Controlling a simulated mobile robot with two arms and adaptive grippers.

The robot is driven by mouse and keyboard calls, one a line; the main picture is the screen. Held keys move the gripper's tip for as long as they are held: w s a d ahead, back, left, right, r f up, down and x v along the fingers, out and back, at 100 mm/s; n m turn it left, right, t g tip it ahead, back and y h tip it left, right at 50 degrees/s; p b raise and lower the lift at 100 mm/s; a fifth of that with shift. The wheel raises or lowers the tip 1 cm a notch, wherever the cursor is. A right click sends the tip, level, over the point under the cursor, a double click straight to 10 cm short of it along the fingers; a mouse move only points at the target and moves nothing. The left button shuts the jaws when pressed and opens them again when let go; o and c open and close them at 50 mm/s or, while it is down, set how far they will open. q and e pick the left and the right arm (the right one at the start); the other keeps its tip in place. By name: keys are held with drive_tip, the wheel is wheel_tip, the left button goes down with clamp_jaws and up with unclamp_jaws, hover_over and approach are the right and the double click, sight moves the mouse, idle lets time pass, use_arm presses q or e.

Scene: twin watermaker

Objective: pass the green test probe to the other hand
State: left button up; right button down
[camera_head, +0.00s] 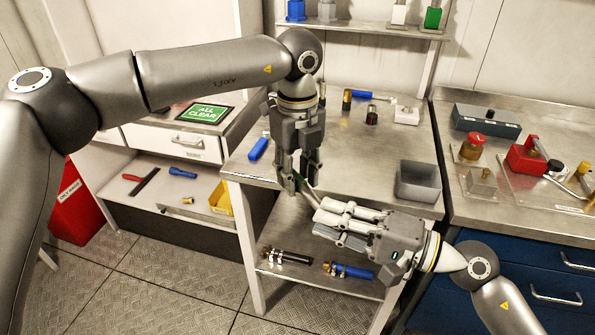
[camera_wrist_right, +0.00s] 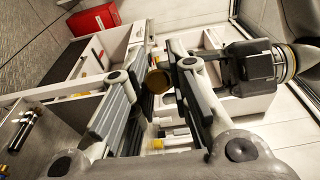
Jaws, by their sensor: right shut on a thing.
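The green test probe (camera_head: 305,188) shows only as a short dark green strip between my two grippers in the head view. In the right wrist view a round brass end (camera_wrist_right: 157,80) shows between the fingers. My right gripper (camera_head: 320,215) is shut on the probe and comes from the lower right. My left gripper (camera_head: 299,186) points down from above, its fingers apart on either side of the probe's upper part. I cannot tell whether they touch it. The left gripper also shows in the right wrist view (camera_wrist_right: 200,62). Most of the probe is hidden by the fingers.
Both grippers are at the front edge of the steel bench (camera_head: 350,178). A grey open bin (camera_head: 418,181) stands to the right. A blue-handled tool (camera_head: 258,149) lies to the left. The lower shelf (camera_head: 290,240) holds a black cylinder (camera_head: 288,257) and a blue one (camera_head: 350,271).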

use_arm(q)
drive_tip(key=c, duration=0.4)
clamp_jaws()
use_arm(e)
drive_tip(key=c, duration=1.3)
unclamp_jaws()
